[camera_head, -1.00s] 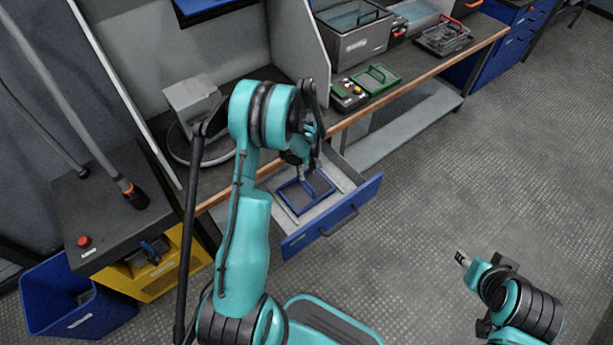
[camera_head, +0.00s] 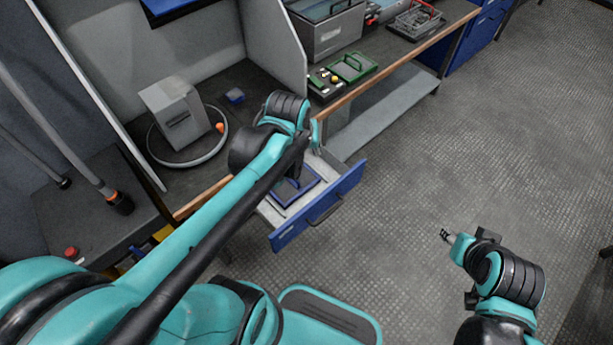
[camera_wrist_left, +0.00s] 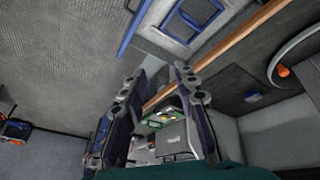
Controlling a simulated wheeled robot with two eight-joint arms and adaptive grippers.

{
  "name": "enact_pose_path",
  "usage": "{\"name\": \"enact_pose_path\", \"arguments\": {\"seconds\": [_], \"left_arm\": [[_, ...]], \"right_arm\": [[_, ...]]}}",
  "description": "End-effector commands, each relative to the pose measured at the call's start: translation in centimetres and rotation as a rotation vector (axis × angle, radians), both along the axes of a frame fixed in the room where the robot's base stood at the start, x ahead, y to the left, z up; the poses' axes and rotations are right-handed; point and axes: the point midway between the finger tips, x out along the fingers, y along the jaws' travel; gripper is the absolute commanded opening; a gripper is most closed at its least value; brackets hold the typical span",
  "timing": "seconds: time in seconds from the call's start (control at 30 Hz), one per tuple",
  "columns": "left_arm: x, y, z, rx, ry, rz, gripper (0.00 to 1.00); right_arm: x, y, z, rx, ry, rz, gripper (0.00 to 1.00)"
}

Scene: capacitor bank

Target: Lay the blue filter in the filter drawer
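The blue filter (camera_head: 309,190), a square frame, lies inside the pulled-out filter drawer (camera_head: 287,236), which has a blue front. My left arm hides part of the filter in the head view. In the left wrist view, the filter (camera_wrist_left: 205,12) and drawer (camera_wrist_left: 158,38) show at the top, apart from the fingers. My left gripper (camera_wrist_left: 158,72) is open and empty, with a clear gap between its fingers. In the head view its fingers are mostly hidden near the drawer. My right gripper (camera_head: 446,236) is over the floor at right, too small to tell open from shut.
A green-framed tray (camera_head: 353,67) and a small box with buttons (camera_head: 325,84) sit on the bench right of the partition (camera_head: 272,45). A grey device (camera_head: 176,115) with a looped hose stands left of it. The floor right of the drawer is clear.

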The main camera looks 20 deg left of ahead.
Motion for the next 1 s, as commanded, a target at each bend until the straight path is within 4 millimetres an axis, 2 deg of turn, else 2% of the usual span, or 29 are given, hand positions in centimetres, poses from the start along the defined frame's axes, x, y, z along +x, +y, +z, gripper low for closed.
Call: {"name": "enact_pose_path", "arguments": {"seconds": [0.03,0.1,0.2,0.33,0.5,1.0], "left_arm": [[-1.8,-0.9,0.6,0.02,-0.029,-0.057,0.29],[-3.6,-1.8,1.3,0.053,-0.072,-0.136,0.29],[-5.8,-2.9,1.7,0.095,-0.127,-0.233,0.29],[-7.7,-3.7,1.7,0.138,-0.177,-0.321,0.29],[-8.6,-4.2,1.6,0.162,-0.205,-0.368,0.29],[-8.6,-4.1,1.6,0.162,-0.206,-0.368,0.29]], "right_arm": [[0.0,0.0,0.0,0.0,0.0,0.0,0.4],[0.0,0.0,0.0,0.0,0.0,0.0,0.4],[0.0,0.0,0.0,0.0,0.0,0.0,0.4],[0.0,0.0,0.0,0.0,0.0,0.0,0.4],[0.0,0.0,0.0,0.0,0.0,0.0,0.4],[0.0,0.0,0.0,0.0,0.0,0.0,0.4]]}}
